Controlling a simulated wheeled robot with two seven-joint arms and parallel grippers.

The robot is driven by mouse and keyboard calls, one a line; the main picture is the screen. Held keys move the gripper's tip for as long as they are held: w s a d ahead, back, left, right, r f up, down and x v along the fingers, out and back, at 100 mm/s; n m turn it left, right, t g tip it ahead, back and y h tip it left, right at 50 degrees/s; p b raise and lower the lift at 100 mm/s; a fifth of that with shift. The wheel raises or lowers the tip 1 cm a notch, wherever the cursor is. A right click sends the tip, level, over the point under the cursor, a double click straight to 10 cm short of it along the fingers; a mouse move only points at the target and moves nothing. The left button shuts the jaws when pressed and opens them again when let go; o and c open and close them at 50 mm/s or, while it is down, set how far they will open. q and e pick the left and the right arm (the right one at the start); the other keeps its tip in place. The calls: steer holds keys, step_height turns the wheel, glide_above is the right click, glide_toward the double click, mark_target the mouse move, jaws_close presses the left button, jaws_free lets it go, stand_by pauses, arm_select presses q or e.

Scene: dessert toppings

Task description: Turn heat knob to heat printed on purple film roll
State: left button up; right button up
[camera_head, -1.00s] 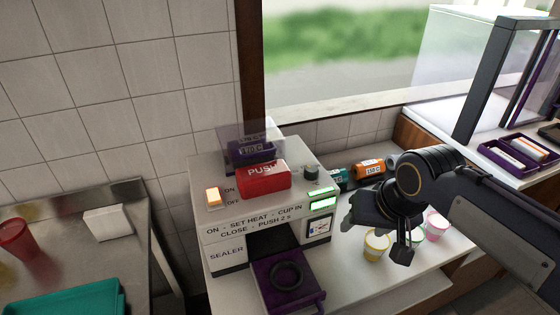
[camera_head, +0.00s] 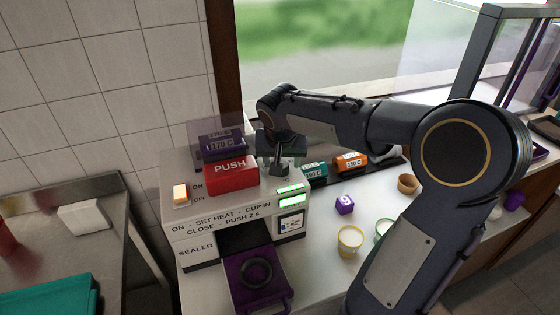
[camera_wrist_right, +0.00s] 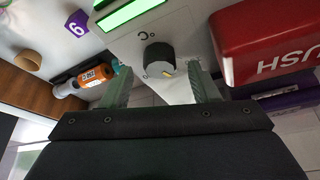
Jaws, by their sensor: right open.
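The sealer (camera_head: 190,240) has a dark heat knob, mostly hidden by my gripper in the head view. In the right wrist view the heat knob (camera_wrist_right: 159,58) is round and dark, with a pale yellow mark facing my gripper. The purple film roll (camera_head: 222,147) is mounted at the sealer's back; its label appears to read 170 C. My right gripper (camera_head: 279,168) is over the sealer's top right. In the wrist view its open fingers (camera_wrist_right: 161,88) stand on either side of the knob, with gaps visible. My left gripper is not in view.
A red PUSH block (camera_head: 230,173) sits left of the knob. The switch (camera_head: 181,194) glows orange and the displays (camera_head: 290,194) are green. Teal (camera_head: 315,171) and orange (camera_head: 351,162) rolls lie to the right. A purple cube (camera_head: 344,204) and yellow cup (camera_head: 349,240) stand on the counter.

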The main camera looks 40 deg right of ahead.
steer(key=shift+x, duration=1.05)
steer(key=shift+c, duration=0.4)
